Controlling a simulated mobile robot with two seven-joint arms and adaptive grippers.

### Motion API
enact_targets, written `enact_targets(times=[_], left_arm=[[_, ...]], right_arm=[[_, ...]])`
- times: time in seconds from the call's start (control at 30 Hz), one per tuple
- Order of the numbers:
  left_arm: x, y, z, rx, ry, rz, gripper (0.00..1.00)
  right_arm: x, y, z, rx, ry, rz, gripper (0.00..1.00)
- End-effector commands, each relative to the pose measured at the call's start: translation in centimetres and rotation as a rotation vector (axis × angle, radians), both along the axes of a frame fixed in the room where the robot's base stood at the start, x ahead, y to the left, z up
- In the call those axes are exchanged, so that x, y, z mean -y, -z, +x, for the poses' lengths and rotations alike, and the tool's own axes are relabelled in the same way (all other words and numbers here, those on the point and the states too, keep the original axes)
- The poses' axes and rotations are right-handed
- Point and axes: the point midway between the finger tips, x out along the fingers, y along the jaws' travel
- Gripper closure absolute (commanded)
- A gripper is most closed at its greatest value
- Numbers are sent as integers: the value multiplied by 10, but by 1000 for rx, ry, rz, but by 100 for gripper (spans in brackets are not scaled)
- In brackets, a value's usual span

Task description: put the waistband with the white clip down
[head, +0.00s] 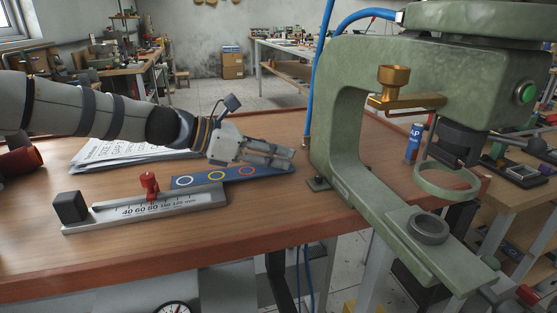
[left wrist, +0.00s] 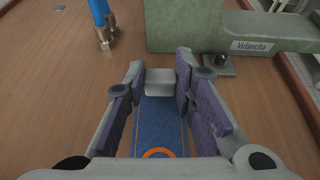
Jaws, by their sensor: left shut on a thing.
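The waistband (head: 226,175) is a blue denim strip with white, yellow and orange rings, low over the wooden workbench. Its left end lies at the measuring gauge (head: 150,209), beside the red knob (head: 149,185). My left gripper (head: 280,158) is over its right end. In the left wrist view, the white clip (left wrist: 161,82) sits at the far end of the strip (left wrist: 161,120), between the purple-padded fingers (left wrist: 162,84), which are shut on it. I cannot make out the clip in the head view. I cannot tell whether the strip touches the bench. My right gripper is not in view.
A large green press (head: 345,130) stands at the bench's right edge, just beyond my left gripper. Blue hoses run beside it. Papers (head: 125,152) lie behind the gauge. A black block (head: 70,207) sits on the gauge's left end. The front of the workbench (head: 270,215) is clear.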

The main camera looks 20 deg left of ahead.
Motion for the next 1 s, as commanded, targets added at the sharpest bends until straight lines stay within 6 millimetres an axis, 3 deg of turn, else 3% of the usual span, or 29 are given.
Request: enact_targets(times=[0.03,0.33,0.37,0.43,0.47,0.77,0.87,1.0], left_arm=[[0,13,0,-8,0,-2,100],[0,8,0,1,0,-1,100],[0,8,0,1,0,-1,74],[0,7,0,1,0,0,58],[0,7,0,1,0,0,56],[0,4,0,3,0,0,56],[-11,-7,-7,7,-3,-1,56],[-41,-28,-29,16,-4,-2,56]], right_arm=[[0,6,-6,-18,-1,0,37],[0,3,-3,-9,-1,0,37],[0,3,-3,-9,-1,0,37],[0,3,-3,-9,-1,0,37],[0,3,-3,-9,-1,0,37],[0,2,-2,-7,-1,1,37],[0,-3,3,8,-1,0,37],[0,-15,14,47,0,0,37]])
